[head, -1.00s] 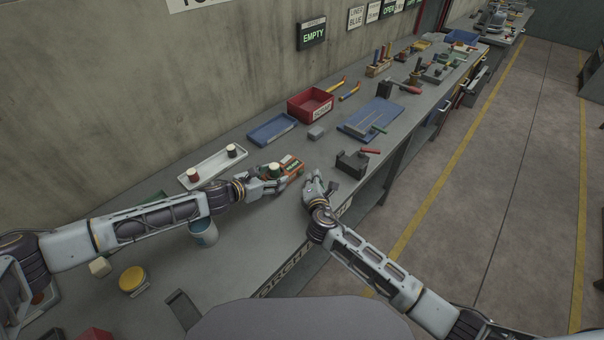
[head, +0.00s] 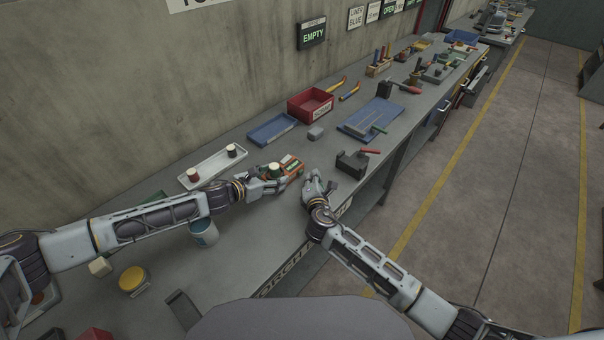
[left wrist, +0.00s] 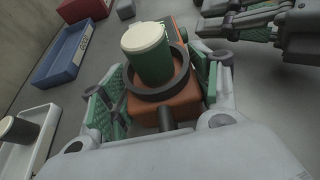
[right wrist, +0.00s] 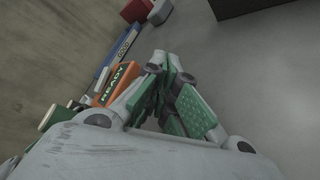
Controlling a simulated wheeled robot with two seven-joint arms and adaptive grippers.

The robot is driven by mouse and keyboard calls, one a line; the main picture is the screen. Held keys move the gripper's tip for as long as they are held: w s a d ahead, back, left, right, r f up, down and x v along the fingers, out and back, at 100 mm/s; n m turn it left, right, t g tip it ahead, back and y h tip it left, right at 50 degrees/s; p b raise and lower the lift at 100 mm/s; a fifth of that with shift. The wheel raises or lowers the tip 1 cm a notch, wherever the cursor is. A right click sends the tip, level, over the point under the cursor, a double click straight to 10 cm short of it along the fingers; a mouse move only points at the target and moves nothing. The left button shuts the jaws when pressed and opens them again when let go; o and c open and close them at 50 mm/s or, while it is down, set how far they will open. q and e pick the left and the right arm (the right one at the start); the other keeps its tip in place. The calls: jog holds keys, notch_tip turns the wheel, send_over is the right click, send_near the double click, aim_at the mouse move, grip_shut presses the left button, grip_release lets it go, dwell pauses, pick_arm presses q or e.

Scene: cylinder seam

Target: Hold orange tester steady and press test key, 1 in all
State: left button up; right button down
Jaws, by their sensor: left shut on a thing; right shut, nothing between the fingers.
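The orange tester (head: 293,166) stands on the bench. A dark ring on it surrounds a green cylinder with a cream top (left wrist: 148,60). My left gripper (head: 278,178) is shut on the tester, with green finger pads on either side of its orange body (left wrist: 170,113) in the left wrist view. My right gripper (head: 318,180) is shut and empty, just right of the tester and apart from it. In the right wrist view its closed fingers (right wrist: 170,80) are beside the tester's display, which reads READY (right wrist: 116,82).
A white tray (head: 212,168) with two capped cylinders lies to the left. A blue tray (head: 271,130), red bin (head: 310,105) and small grey block (head: 316,133) are behind. A dark block fixture (head: 352,163) stands to the right.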

jog(key=shift+w+a, duration=0.6)
jog(key=shift+a, duration=0.05)
dwell(2.3)
jog(key=shift+s+d, duration=0.1)
jog(key=shift+d, duration=0.05)
jog(key=shift+s+d, duration=0.5)
jog(key=shift+s+d, duration=0.1)
dwell(0.4)
jog(key=shift+s+d, duration=1.65)
jog(key=shift+d, duration=0.05)
pick_arm(q)
jog(key=o, duration=1.3)
jog(key=shift+o, duration=0.2)
jog(key=shift+s+a, duration=0.1)
